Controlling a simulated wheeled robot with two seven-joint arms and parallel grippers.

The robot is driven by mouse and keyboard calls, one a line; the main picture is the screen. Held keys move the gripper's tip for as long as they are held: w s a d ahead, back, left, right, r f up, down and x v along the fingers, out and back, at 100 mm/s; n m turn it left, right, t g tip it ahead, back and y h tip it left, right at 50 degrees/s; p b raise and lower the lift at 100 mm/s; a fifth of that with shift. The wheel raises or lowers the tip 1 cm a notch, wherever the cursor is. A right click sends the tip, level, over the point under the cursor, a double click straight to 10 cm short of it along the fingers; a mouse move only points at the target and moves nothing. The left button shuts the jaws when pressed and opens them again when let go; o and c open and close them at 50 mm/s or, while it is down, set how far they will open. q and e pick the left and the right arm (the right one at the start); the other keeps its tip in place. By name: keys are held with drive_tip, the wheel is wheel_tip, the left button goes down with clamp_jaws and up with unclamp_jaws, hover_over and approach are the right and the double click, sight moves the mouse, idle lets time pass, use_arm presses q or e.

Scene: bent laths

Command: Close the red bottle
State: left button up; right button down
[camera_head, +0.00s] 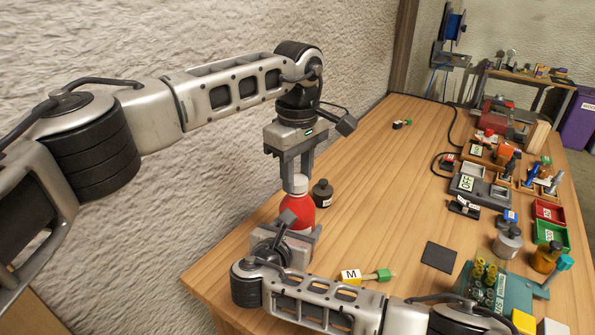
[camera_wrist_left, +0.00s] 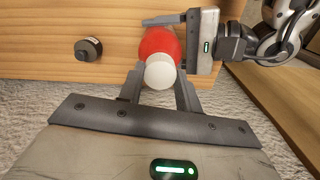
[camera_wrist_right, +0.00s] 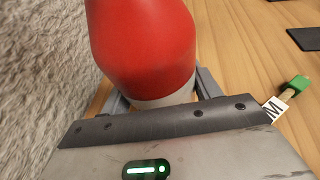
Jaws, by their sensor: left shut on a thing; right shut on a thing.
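The red bottle (camera_head: 299,212) stands upright near the left edge of the wooden table. Its white cap (camera_head: 298,183) is at its top; I cannot tell how tightly it sits. My left gripper (camera_head: 297,178) points down from above and is shut on the cap. In the left wrist view the cap (camera_wrist_left: 160,74) sits between the fingers, with the red body (camera_wrist_left: 157,43) below it. My right gripper (camera_head: 294,229) comes from the front, low down, and is shut on the bottle's body. In the right wrist view the red body (camera_wrist_right: 145,45) fills the top middle, with a white band at its lower end.
A small black bottle (camera_head: 322,193) stands just behind the red one. A block marked M (camera_head: 351,277) with a green end lies to the right, near a dark square (camera_head: 438,257). Trays and tools crowd the right side. The table's middle is clear; a rough wall rises at left.

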use_arm(q)
drive_tip(key=m, duration=0.7)
drive_tip(key=shift+m, duration=0.4)
drive_tip(key=m, duration=0.8)
drive_tip(key=o, duration=1)
drive_tip(key=shift+c, duration=0.2)
drive_tip(key=shift+r, duration=2.25)
